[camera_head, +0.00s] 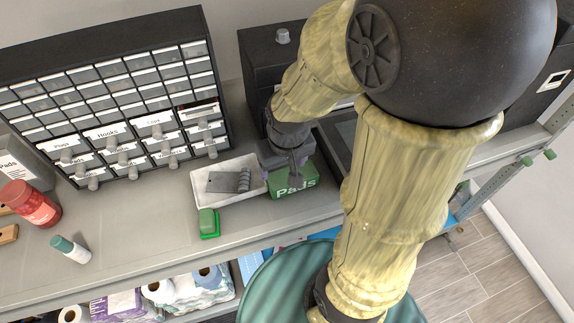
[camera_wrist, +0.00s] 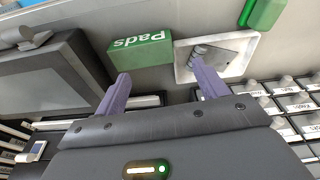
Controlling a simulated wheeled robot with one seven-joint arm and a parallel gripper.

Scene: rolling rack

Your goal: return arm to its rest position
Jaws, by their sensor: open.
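My gripper (camera_wrist: 160,90) is open, with its two purple-grey fingers spread and nothing between them. In the head view my arm reaches down over the rack shelf, and the gripper (camera_head: 290,165) is just above and behind the green Pads box (camera_head: 296,184). The Pads box also shows in the wrist view (camera_wrist: 142,52), beyond the fingertips. I cannot tell whether a finger touches it. My arm hides part of the shelf and the dark equipment behind.
A white tray (camera_head: 205,194) holding a grey metal piece sits left of the box. A green item (camera_head: 208,223) lies in front. A drawer cabinet (camera_head: 110,95) stands behind left. A red jar (camera_head: 30,203) and a white bottle (camera_head: 72,249) stand at left. A dark screen (camera_wrist: 42,75) is close by.

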